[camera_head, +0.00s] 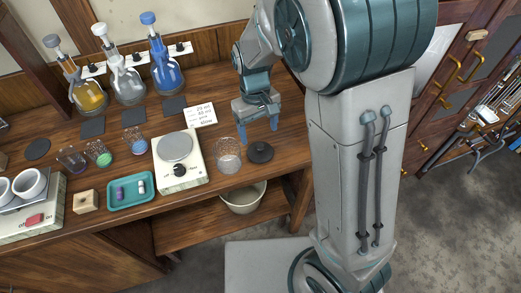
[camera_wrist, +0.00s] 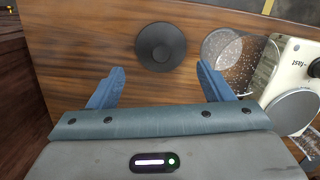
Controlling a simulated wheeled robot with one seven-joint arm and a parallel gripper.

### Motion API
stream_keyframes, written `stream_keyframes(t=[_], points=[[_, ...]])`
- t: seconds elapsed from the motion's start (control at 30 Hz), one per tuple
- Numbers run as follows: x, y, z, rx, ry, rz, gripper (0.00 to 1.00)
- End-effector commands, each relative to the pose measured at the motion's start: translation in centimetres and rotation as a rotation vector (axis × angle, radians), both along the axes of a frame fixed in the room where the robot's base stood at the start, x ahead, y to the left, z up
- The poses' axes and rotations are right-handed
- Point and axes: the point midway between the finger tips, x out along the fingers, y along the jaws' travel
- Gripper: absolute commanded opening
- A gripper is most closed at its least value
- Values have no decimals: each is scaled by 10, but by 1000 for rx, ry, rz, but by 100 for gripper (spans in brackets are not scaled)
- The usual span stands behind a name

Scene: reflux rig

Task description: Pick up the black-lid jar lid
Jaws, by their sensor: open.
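The black jar lid (camera_head: 260,152) lies flat on the wooden bench near its right front edge. In the wrist view the lid (camera_wrist: 160,46) is a dark disc with a round knob, just beyond the fingertips and between their lines. An open glass jar (camera_head: 229,155) stands beside it, to the left in the head view; in the wrist view the jar (camera_wrist: 222,48) is to the lid's right, near one fingertip. My gripper (camera_head: 259,134) is open and empty above the bench, behind the lid; its blue fingers (camera_wrist: 161,68) are spread wide.
A white hotplate (camera_head: 180,162) stands left of the jar. A handwritten card (camera_head: 200,115) lies behind it. A teal tray (camera_head: 131,192) and small jars (camera_head: 98,153) are farther left. A bowl (camera_head: 243,198) sits on the shelf below. Flasks stand at the back.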

Motion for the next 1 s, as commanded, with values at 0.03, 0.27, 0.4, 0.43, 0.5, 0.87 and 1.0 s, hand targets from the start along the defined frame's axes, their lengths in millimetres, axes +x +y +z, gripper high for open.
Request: stream_keyframes(t=[0.03, 0.27, 0.4, 0.43, 0.5, 0.87, 1.0], points=[[-1, -1, -7, -1, 3, 0, 73], [-3, -1, -23, -2, 1, 0, 73], [-7, -2, -42, -3, 4, 1, 73], [-8, -2, -46, -3, 4, 1, 73], [-9, -3, -56, -2, 2, -1, 73], [-10, -3, -69, 0, -1, 0, 73], [-10, -3, -69, 0, -1, 0, 45]])
